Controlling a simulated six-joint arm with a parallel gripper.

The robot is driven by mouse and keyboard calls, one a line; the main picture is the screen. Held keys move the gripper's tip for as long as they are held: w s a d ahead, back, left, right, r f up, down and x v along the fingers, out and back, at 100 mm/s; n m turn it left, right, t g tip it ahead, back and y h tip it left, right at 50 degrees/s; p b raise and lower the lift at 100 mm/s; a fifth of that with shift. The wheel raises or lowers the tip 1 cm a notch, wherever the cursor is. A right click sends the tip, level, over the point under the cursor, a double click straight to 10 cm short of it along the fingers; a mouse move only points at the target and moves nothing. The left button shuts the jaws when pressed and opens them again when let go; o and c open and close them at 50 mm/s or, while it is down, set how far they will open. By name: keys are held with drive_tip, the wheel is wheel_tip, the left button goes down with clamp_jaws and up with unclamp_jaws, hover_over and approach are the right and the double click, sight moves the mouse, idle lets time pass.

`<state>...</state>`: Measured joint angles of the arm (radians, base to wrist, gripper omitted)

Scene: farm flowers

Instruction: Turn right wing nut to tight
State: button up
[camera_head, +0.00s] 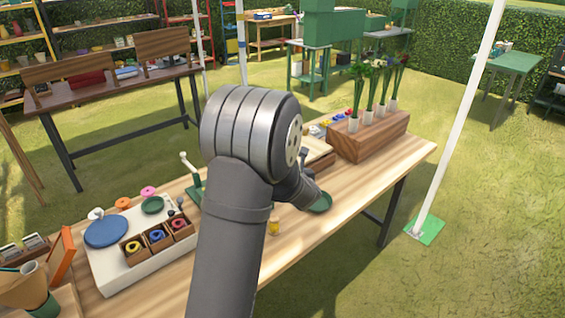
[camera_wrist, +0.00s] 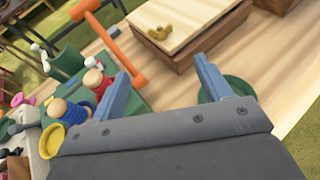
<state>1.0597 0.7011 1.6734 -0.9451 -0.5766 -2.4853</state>
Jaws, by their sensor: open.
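A brass wing nut (camera_wrist: 160,32) sits on the near part of a pale wooden board (camera_wrist: 190,22), which lies on a darker wooden block, at the top of the wrist view. I cannot tell whether it is the right wing nut or how tight it is. No other wing nut shows. The wooden piece (camera_head: 318,157) is partly hidden by my arm in the head view. My gripper (camera_wrist: 162,70) is open and empty, its two blue-grey fingers spread over the bare tabletop, apart from the wing nut. My arm hides the gripper in the head view.
A green dish (camera_wrist: 240,86) lies beside the right finger. An orange handle (camera_wrist: 112,42) and a green stand with red and blue parts (camera_wrist: 88,82) are at left. A wooden planter (camera_head: 372,137) with flowers stands at the table's far right. A white pole (camera_head: 455,125) rises beyond.

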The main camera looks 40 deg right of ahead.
drive_tip(key=x, duration=1.7)
drive_tip(key=shift+w+d+f, duration=0.1)
drive_tip(key=shift+f, duration=0.05)
drive_tip(key=shift+c, duration=0.4)
drive_tip(key=c, duration=0.9)
